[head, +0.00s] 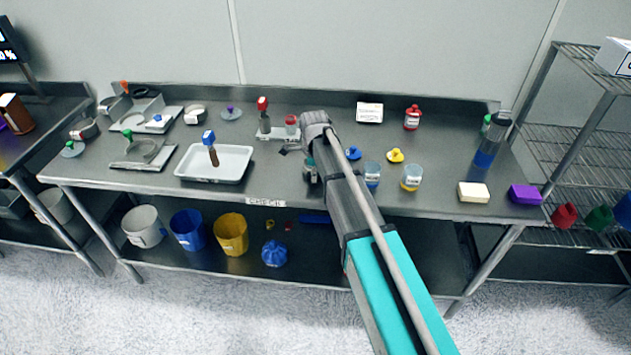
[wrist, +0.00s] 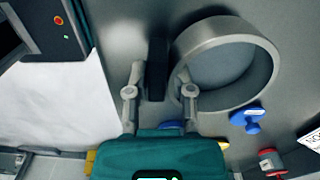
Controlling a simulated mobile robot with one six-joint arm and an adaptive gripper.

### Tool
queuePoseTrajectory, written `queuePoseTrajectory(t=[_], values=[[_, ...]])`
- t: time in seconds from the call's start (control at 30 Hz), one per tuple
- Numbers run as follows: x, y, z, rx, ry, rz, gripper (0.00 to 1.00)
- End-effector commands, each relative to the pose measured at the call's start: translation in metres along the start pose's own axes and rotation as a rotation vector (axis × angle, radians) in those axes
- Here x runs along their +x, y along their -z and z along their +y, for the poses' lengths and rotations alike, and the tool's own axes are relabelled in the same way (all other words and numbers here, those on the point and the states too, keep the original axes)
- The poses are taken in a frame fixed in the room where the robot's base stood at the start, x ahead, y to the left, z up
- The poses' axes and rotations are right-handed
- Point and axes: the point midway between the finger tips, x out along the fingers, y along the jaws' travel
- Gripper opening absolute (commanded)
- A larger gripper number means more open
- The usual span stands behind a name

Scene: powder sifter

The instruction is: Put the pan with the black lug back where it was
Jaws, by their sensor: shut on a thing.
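In the wrist view, my gripper (wrist: 157,92) is shut on a black lug (wrist: 157,68), which stands between its two fingers. A round grey metal pan or ring (wrist: 180,50) lies just right of the lug, with its open top facing the camera. I cannot tell whether the pan is clear of the surface below. In the head view my arm reaches over the middle of the table (head: 270,200); the fingers and the pan are largely hidden behind it. A blue knobbed lid (wrist: 247,118) lies below right of the pan in the wrist view.
A white tray (head: 188,174) with a blue-topped tool (head: 209,146) stands left of my arm. Grey rings and plates with coloured knobs crowd the table's left end. Right of my arm are a yellow lid (head: 395,156), cups, a cream block (head: 473,193) and a purple block (head: 525,195).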

Motion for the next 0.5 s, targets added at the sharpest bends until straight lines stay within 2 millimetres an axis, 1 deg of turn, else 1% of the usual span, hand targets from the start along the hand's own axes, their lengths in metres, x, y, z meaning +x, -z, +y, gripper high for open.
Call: queuePoseTrajectory(t=[0.03, 0.13, 0.5], values=[[0.0081, -0.0001, 0.0001, 0.000, 0.000, 0.000, 0.00], [0.0124, -0.0001, 0.0001, 0.000, 0.000, 0.000, 0.00], [0.0129, -0.0002, 0.0002, 0.000, 0.000, 0.000, 0.00]])
